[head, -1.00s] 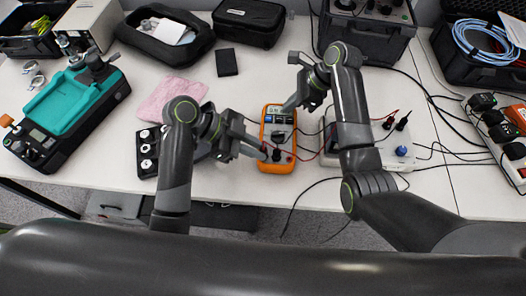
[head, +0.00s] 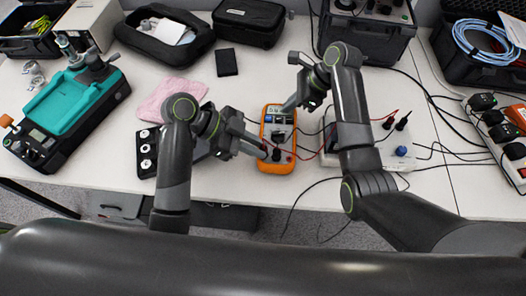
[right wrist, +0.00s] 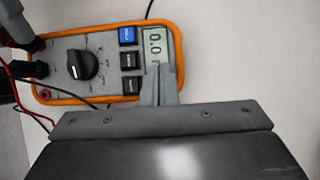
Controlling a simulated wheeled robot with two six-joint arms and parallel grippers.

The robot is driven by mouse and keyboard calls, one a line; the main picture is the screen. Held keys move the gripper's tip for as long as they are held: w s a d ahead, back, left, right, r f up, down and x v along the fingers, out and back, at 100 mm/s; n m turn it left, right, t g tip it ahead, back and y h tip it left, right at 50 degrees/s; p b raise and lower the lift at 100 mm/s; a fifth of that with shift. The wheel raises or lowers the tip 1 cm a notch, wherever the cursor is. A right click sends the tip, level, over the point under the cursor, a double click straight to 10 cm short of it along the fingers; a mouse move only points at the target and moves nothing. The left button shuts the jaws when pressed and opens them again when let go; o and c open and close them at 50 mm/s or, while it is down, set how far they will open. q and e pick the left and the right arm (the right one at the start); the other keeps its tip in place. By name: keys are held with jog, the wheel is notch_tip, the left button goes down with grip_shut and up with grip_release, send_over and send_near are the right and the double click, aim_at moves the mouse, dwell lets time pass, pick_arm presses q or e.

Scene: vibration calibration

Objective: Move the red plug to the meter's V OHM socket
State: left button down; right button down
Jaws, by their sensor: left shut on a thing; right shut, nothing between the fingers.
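The orange multimeter (head: 291,166) lies face up at the front middle of the table. It also shows in the right wrist view (right wrist: 104,28), with its dial and lit display. My left gripper (head: 264,151) is at the meter's lower left corner, shut on the red plug, which its fingers mostly hide. A black plug (right wrist: 38,70) stands at the meter's socket end. A red-ringed socket (right wrist: 45,95) beside it looks empty. Socket labels are too small to read. My right gripper (head: 287,107) is shut and empty by the meter's display end; its fingers also show in the right wrist view (right wrist: 158,88).
Red and black leads run right from the meter to a white box (head: 400,160) with a blue knob. A tray of round parts (head: 147,150) is left of my left gripper, near a pink cloth (head: 170,98). A power strip (head: 500,140) lies far right.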

pick_arm(q)
jog(key=shift+r, duration=0.3)
dwell(0.5)
jog(key=shift+r, duration=1.75)
pick_arm(e)
notch_tip(320, 180, up, 9)
dwell(0.7)
